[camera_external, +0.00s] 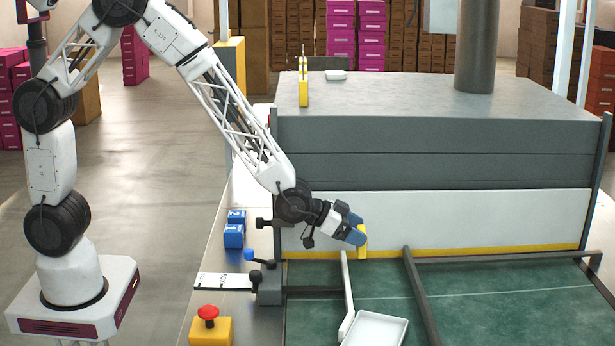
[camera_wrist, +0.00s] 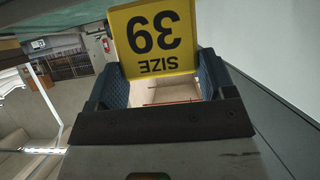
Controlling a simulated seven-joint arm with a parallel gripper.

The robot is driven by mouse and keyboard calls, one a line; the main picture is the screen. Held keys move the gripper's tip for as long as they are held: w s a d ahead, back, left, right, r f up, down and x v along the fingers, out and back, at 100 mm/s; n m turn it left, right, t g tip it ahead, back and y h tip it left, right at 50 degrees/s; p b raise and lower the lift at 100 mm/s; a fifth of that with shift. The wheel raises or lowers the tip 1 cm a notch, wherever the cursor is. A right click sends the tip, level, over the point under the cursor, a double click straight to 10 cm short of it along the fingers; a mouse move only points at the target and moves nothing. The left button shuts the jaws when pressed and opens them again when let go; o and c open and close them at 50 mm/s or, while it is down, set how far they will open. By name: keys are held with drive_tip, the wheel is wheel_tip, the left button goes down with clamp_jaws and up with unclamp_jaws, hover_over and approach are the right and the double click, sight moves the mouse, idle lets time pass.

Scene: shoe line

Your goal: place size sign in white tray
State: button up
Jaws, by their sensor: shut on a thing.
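The size sign (camera_wrist: 155,40) is a yellow plate reading "SIZE 39", upside down in the wrist view. In the external view the yellow sign (camera_external: 362,241) shows edge-on at the tip of my gripper (camera_external: 355,232), in front of the machine's white panel. My gripper (camera_wrist: 158,88) has its blue fingers on both sides of the sign and is shut on it. The white tray (camera_external: 374,329) lies on the green belt at the bottom of the external view, below and nearer than the sign. The tray's near part is cut off by the frame edge.
A grey guide bar (camera_external: 421,300) stands right of the tray and a thin white bar (camera_external: 347,290) left of it. A red-topped yellow button box (camera_external: 210,328) and blue blocks (camera_external: 234,234) are at the left. The green belt (camera_external: 500,308) is clear at right.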

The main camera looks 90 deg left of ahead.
drive_tip(key=w+d+m+h, duration=0.1)
drive_tip(key=d+m+h, duration=0.3)
drive_tip(key=d, duration=2)
drive_tip(key=shift+w+r+g+h, duration=0.15)
drive_tip(key=shift+r+g+h, duration=0.15)
drive_tip(key=shift+r+g, duration=0.1)
drive_tip(key=shift+f, duration=0.15)
hover_over(367, 341)
wheel_tip(367, 341, down, 6)
drive_tip(key=shift+d, duration=0.1)
drive_tip(key=shift+f, duration=1.9)
drive_tip(key=shift+f, duration=0.1)
drive_tip(key=o, duration=0.9)
